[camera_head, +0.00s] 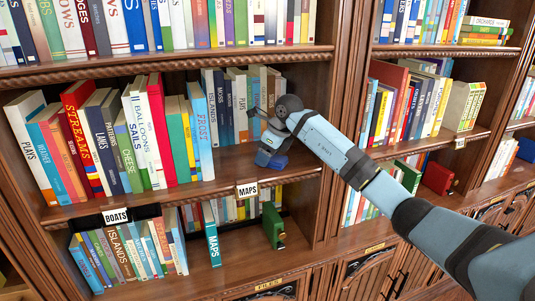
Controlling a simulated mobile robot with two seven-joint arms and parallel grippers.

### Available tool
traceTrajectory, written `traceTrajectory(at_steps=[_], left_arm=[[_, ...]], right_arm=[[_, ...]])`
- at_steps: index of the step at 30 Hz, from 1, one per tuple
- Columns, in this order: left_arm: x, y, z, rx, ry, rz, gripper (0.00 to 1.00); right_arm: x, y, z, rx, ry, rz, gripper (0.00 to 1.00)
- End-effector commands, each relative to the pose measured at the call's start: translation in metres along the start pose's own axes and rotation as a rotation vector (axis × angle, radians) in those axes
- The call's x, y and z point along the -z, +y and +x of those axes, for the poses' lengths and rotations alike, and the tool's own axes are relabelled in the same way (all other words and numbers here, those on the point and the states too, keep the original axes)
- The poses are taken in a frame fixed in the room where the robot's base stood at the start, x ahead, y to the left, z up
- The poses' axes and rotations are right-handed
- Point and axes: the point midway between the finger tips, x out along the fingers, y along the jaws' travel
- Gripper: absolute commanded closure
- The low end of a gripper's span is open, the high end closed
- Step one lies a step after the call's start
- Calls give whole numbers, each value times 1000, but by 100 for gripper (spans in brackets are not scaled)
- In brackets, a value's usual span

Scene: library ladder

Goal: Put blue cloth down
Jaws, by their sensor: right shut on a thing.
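My right gripper (267,150) is at the end of the light blue arm that comes in from the right. It is low over the bare right part of the middle shelf board (285,174), above and right of the MAPS label. It is shut on a small dark blue thing, which looks like the blue cloth (279,161). The cloth is close to the board; whether it touches the board I cannot tell. The wrist hides part of the cloth and the fingertips. My left gripper is out of view.
Leaning books (203,125) fill the middle shelf to the left, and more books (236,98) stand behind the gripper. An upright divider (338,140) is close on the right. Below are the MAPS book (212,235) and a green bookend (272,225).

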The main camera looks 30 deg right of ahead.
Motion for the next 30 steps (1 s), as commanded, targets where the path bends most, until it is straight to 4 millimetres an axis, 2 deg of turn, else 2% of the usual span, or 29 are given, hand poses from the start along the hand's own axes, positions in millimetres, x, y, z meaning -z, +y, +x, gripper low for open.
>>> traceTrajectory(at_steps=[1,3,4,14,24,30], left_arm=[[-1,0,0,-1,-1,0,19],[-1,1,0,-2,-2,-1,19],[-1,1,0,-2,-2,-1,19],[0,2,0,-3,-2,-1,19],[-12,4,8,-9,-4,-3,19],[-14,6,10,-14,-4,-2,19]], right_arm=[[0,0,1,0,0,0,32],[0,0,0,0,0,0,16],[0,0,0,0,0,0,14],[-1,0,-5,1,-1,0,14],[-1,-1,-58,4,-3,-1,14],[-1,0,-76,1,-1,0,14]])
